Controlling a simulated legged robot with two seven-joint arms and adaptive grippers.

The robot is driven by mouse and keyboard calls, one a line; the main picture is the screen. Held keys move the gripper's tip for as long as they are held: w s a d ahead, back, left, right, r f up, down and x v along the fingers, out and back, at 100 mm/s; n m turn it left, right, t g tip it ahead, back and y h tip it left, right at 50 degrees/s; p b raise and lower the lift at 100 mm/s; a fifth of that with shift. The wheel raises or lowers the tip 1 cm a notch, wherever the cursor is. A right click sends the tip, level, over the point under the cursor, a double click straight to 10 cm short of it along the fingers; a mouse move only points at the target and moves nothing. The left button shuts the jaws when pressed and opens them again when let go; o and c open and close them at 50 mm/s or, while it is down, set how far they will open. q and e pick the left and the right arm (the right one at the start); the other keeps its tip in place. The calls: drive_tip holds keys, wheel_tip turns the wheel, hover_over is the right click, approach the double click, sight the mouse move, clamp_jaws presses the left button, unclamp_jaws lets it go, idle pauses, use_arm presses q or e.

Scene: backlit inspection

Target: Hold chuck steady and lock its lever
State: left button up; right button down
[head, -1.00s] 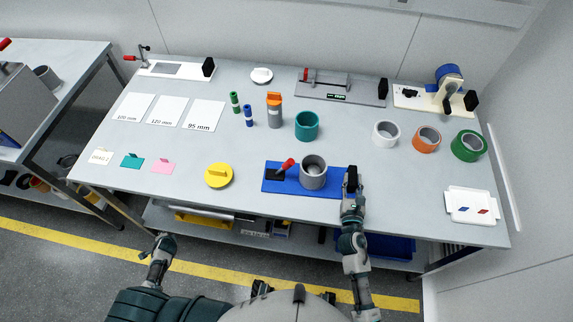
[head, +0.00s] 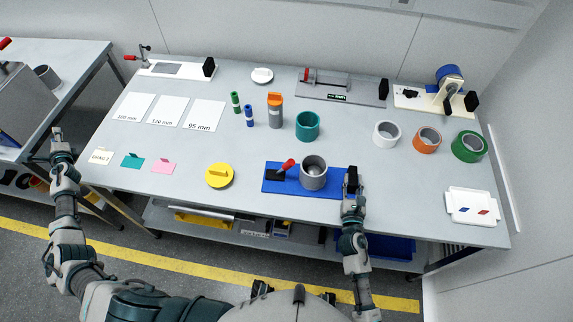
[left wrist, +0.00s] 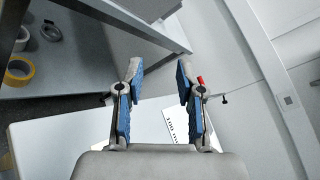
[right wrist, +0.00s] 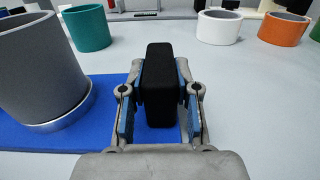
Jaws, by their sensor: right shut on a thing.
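The chuck is a grey cup-shaped ring (head: 313,174) on a blue base (head: 325,190) at the table's front edge. It has a red-tipped lever (head: 288,165), raised at a slant to the left of the ring. My right gripper (head: 351,178) is at the base's right end, shut on a black block (right wrist: 160,85), which stands upright between its fingers. The grey ring also shows in the right wrist view (right wrist: 40,70), left of the fingers. My left gripper (head: 59,140) is off the table's left end, far from the chuck. Its fingers (left wrist: 157,80) are apart and empty.
A yellow lidded disc (head: 219,175) lies left of the blue base. A teal ring (head: 307,126) and an orange-topped grey cylinder (head: 275,110) stand behind. Coloured cards and white sheets (head: 203,115) lie at left. A side table (head: 60,60) stands beyond a gap.

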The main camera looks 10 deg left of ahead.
use_arm(q)
drive_tip(key=w+d+f+n+t+h, duration=0.1)
drive_tip(key=w+d+n+t+h, duration=0.15)
drive_tip(key=d, duration=0.75)
drive_tip(key=w+d+f+n+t+h, duration=0.2)
drive_tip(key=w+d+h, duration=0.2)
drive_tip(key=d, duration=0.6)
drive_tip(key=w+d+f+n+t+h, duration=0.1)
drive_tip(key=w+d+n+t+h, duration=0.15)
drive_tip(key=d, duration=0.75)
drive_tip(key=s+d+r+n+t, duration=0.3)
drive_tip(key=s+d+r+n, duration=0.1)
drive_tip(key=s+d+n, duration=0.35)
drive_tip(key=s+d+r+n+t, duration=0.35)
drive_tip(key=s+d+n, duration=0.25)
drive_tip(key=d+n, duration=0.25)
drive_tip(key=n+g+y, duration=0.2)
drive_tip(key=n+g, duration=0.5)
drive_tip(key=n, duration=2)
approach(287, 166)
drive_tip(key=x, duration=0.3)
drive_tip(key=f+x, duration=0.1)
drive_tip(key=x, duration=0.3)
drive_tip(key=f+x, duration=0.1)
drive_tip(key=x, duration=0.3)
drive_tip(key=shift+w+d, duration=0.1)
drive_tip(key=shift+w, duration=0.05)
